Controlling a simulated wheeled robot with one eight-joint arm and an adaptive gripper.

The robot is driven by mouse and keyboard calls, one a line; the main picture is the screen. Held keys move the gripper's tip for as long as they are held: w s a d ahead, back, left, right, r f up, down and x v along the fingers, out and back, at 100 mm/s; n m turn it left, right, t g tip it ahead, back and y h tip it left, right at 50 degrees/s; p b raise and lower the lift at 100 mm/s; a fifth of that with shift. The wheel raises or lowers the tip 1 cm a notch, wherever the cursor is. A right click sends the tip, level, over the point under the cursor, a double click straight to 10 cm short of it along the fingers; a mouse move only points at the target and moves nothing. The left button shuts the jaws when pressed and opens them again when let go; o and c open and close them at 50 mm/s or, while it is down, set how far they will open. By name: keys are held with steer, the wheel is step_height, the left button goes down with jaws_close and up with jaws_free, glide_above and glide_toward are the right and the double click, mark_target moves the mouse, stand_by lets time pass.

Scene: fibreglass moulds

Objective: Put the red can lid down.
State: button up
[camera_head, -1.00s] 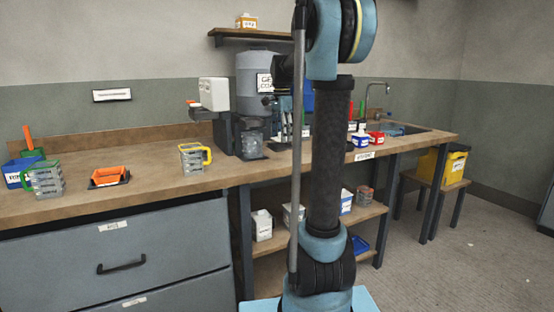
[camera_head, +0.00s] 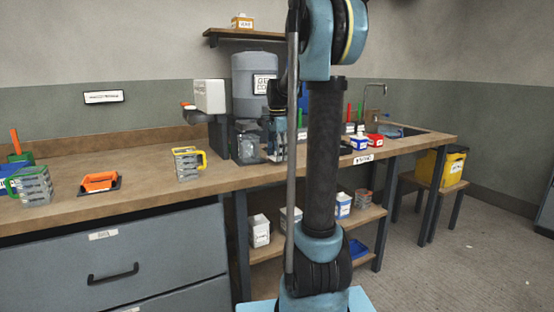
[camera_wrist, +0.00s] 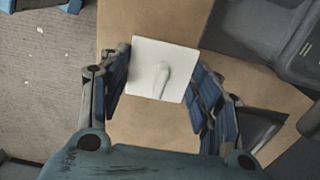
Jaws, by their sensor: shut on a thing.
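My gripper (camera_wrist: 160,82) is shut on a pale, square, flat lid (camera_wrist: 150,55) with a rounded grip on top, seen between its blue finger pads in the wrist view. I take this for the red can lid, though it looks white, not red. Brown worktop shows beneath it; I cannot tell whether it touches. In the head view my gripper (camera_head: 276,138) is in front of the counter, beside the grey machine, and the lid cannot be made out. A small red container (camera_head: 375,140) stands further right on the counter.
The grey dispenser (camera_head: 255,75) and a clear jug (camera_head: 247,146) stand close left of my gripper. A blue container (camera_head: 359,144) is beside the red one.

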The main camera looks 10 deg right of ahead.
steer(key=shift+f, duration=0.9)
steer(key=o, duration=1)
steer(key=shift+o, duration=0.2)
step_height(320, 180, up, 12)
steer(key=shift+r, duration=0.1)
steer(key=s+f+n+t, duration=0.1)
steer(key=s+f+n, duration=0.35)
steer(key=s, duration=0.55)
steer(key=s+f+n, duration=0.3)
steer(key=s+f, duration=0.3)
steer(key=s, duration=0.4)
steer(key=s+f+n+t, duration=0.1)
steer(key=s+f+n, duration=0.6)
steer(key=s+f, duration=0.8)
steer(key=shift+f, duration=0.95)
